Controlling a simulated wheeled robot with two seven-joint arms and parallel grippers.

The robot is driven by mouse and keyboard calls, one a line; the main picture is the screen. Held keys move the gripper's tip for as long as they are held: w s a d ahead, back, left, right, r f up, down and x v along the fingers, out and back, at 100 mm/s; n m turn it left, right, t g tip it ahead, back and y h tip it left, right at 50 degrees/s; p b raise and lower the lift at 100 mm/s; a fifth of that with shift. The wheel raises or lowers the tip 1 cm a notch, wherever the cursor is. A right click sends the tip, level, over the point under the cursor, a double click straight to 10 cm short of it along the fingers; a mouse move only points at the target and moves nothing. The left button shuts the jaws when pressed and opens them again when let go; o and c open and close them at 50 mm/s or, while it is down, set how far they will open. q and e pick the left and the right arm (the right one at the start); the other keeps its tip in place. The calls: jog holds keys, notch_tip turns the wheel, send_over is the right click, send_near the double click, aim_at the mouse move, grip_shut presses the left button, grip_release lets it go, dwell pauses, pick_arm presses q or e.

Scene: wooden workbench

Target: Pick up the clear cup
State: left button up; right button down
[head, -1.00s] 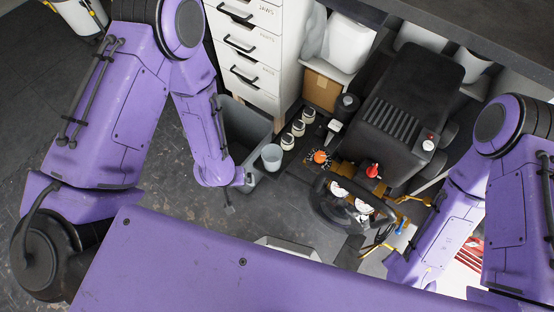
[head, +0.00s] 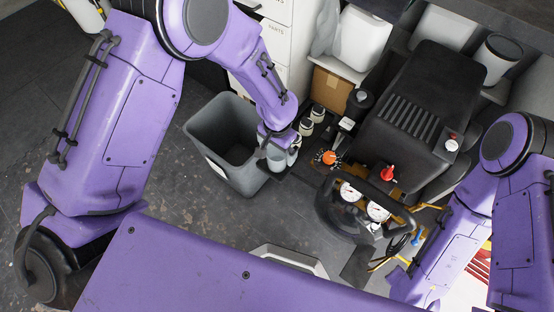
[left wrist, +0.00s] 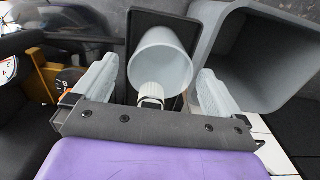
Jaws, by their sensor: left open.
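The clear cup (left wrist: 165,62) shows in the left wrist view as a pale, translucent cup with its round mouth toward the camera. It lies between the two pale fingers of my left gripper (left wrist: 158,72), with a gap on each side. The gripper is open. In the head view my left gripper (head: 280,152) is over the cup's place beside the grey bin, and the arm and fingers largely hide the cup there. My right arm is at the right of the head view, but its gripper is not seen.
A grey bin (head: 207,125) stands just left of the gripper. White-capped jars (head: 306,127) are close behind it. An orange knob (head: 328,157), a black steering wheel (head: 328,213) with gauges and a large black machine (head: 410,110) are to the right. A cardboard box (head: 330,91) stands behind.

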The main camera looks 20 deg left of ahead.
pick_arm(q)
notch_tip(320, 180, down, 2)
jog(key=shift+w+f, duration=0.1)
jog(key=c, duration=1.1)
